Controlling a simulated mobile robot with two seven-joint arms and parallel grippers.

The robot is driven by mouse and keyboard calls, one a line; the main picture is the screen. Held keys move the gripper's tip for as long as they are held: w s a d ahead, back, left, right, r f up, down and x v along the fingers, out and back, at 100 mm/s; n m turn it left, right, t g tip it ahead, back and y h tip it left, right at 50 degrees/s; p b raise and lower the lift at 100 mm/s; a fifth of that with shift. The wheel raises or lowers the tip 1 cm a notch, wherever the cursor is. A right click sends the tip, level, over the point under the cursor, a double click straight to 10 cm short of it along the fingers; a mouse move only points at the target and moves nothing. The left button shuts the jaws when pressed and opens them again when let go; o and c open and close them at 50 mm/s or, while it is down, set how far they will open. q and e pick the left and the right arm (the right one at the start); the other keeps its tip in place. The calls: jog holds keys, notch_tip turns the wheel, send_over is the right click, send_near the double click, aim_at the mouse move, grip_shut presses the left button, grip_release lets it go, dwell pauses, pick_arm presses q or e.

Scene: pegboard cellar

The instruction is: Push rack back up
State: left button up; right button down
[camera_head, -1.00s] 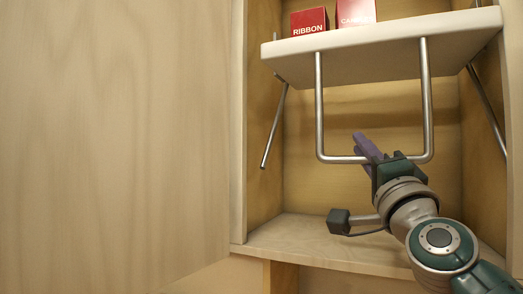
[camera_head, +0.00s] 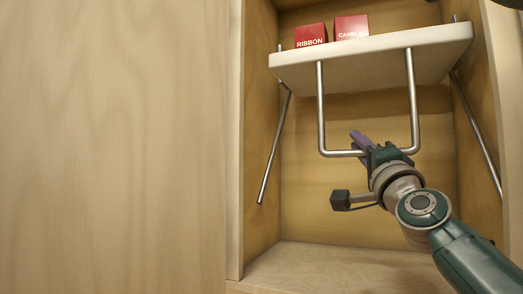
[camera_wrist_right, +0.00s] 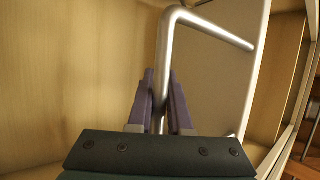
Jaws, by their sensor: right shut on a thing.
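The rack is a pale shelf board (camera_head: 375,55) hung inside a wooden cabinet, with a U-shaped metal handle (camera_head: 322,110) hanging below its front edge. My right gripper (camera_head: 362,146) is shut on the bottom bar of the handle. In the right wrist view, the purple fingers (camera_wrist_right: 160,100) sit on either side of the metal bar (camera_wrist_right: 163,60). Two boxes stand on the rack, a red one marked RIBBON (camera_head: 310,36) and a red one marked CANDLES (camera_head: 351,27). My left gripper is not in view.
Slanted metal arms hang at the left (camera_head: 274,150) and right (camera_head: 478,130) of the rack, by the cabinet walls. The cabinet floor (camera_head: 330,258) below is clear. A large wooden panel (camera_head: 110,150) fills the left side.

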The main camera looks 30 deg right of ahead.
jog(key=c, duration=0.8)
grip_release()
jog(key=shift+d+r, duration=0.1)
jog(key=shift+c, duration=0.2)
jog(key=b+v, duration=0.3)
jog(key=v, duration=0.7)
jog(key=shift+b, duration=0.4)
